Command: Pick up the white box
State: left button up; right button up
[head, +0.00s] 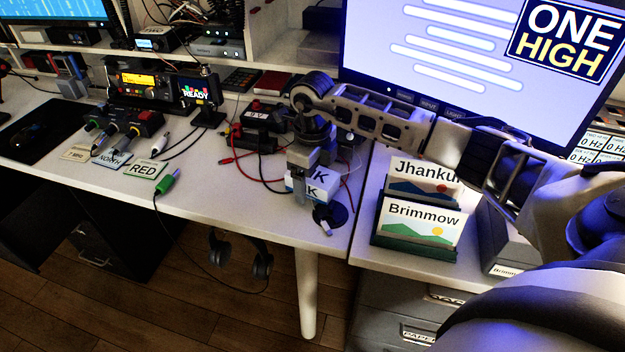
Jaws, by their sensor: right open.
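A white box (322,179) with dark letter "K" marks stands near the front right corner of the left desk (205,205). My right gripper (311,205) points down at the box, with its fingers open and overlapping the box in the head view. Part of the box is hidden behind the fingers. I cannot tell whether the fingers touch it. My left gripper is not in view.
Cables and a black power supply (258,117) lie just behind the box. A card holder with "Brimmow" (421,217) and "Jhankul" cards stands to the right. A large monitor (460,60) is behind my right arm. Headphones (240,254) hang below the desk edge.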

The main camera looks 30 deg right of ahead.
jog(key=shift+f, duration=0.15)
jog(key=shift+c, duration=0.3)
jog(key=c, duration=1)
jog(key=shift+c, duration=0.2)
